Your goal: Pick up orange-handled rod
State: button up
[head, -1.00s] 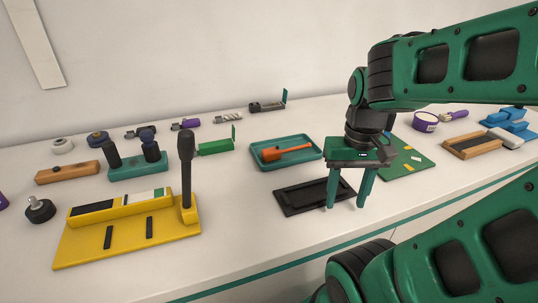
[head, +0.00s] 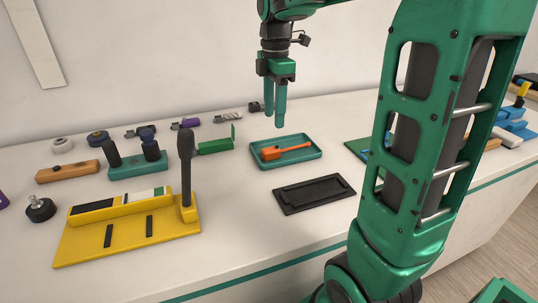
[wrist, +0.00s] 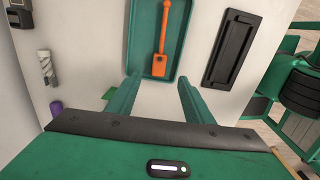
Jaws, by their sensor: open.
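The orange-handled rod (head: 286,150) lies flat in a teal tray (head: 318,155) on the white table. In the wrist view the orange rod (wrist: 161,45) shows its blocky end nearest my gripper and its thin shaft with a rounded tip pointing away, inside the tray (wrist: 145,64). My gripper (head: 274,120) points down above the table, just above and slightly behind the tray in the head view. Its two green fingers are apart with nothing between them; in the wrist view the fingertips (wrist: 157,82) frame the blocky end from a distance.
A black shallow tray (head: 314,193) lies in front of the teal tray. A green block (head: 215,146) is to the left, and a yellow stand (head: 130,232) with an upright dark post is front left. Several small tools line the back. My arm hides part of the right side.

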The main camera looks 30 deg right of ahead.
aim_at(272, 148)
jog(key=f, duration=1)
jog(key=shift+w+a+f, duration=0.15)
jog(key=shift+a+f, duration=0.05)
jog(key=shift+f, duration=0.15)
jog(key=shift+c, duration=0.6)
jog(key=c, duration=1.1)
jog(key=shift+o, duration=0.2)
jog(key=shift+r, duration=0.1)
